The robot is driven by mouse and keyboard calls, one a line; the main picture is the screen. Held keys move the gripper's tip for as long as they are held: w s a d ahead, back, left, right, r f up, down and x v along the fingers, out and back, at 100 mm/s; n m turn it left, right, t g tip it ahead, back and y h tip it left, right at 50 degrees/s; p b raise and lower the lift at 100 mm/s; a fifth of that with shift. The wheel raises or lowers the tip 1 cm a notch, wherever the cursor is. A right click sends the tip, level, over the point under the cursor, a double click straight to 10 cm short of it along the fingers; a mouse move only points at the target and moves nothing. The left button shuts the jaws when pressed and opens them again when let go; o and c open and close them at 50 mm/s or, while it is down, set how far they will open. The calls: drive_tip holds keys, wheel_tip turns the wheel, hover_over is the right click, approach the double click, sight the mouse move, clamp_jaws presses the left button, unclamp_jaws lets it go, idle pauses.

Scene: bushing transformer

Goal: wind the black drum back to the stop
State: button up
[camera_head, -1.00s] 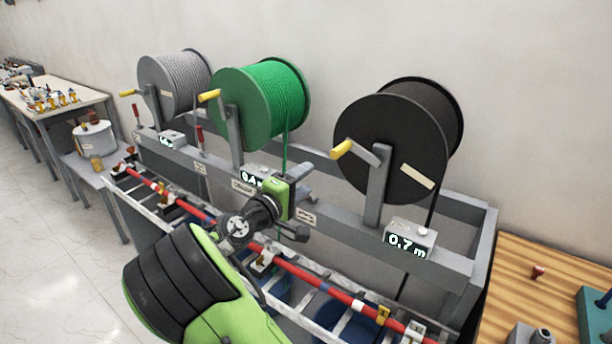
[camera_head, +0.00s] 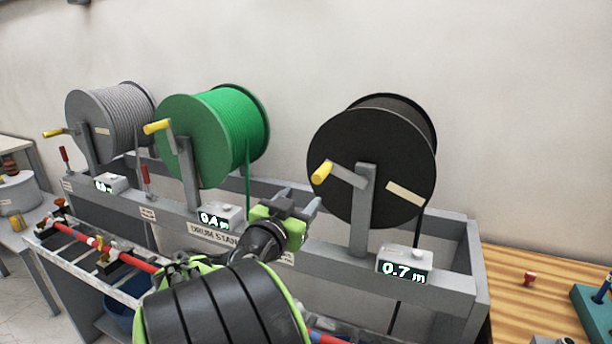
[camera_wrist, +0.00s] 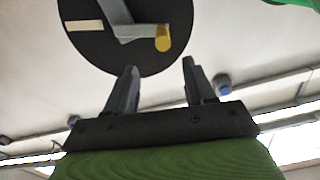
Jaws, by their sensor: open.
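The black drum (camera_head: 345,150) stands at the right of the drum stand, with a pale label on its face. Its crank has a yellow handle (camera_head: 321,172) at the left end of a grey arm. The counter (camera_head: 404,267) below it reads 0.7 m. My gripper (camera_head: 305,203) is in front of the stand, left of and below the yellow handle, apart from it. In the wrist view my open, empty gripper (camera_wrist: 160,80) points toward the black drum (camera_wrist: 105,40), whose yellow handle (camera_wrist: 163,39) shows just beyond the gap between the fingers.
A green drum (camera_head: 195,140) and a grey drum (camera_head: 95,125) stand to the left on the same grey stand (camera_head: 335,262), each with a yellow-handled crank. A wooden bench (camera_head: 510,285) is at the right. The space before the black drum's handle looks clear.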

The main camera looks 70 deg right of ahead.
sight(321, 175)
drive_tip(key=d+p, duration=0.1)
drive_tip(key=d, duration=0.3)
drive_tip(key=d+p, duration=0.1)
drive_tip(key=d, duration=0.3)
drive_tip(key=s+d+p, duration=0.1)
drive_tip(key=d+p, duration=0.1)
drive_tip(key=d, duration=0.2)
drive_tip(key=shift+d+r, duration=0.15)
drive_tip(key=shift+w+d, duration=0.1)
drive_tip(key=shift+d, duration=0.45)
clamp_jaws()
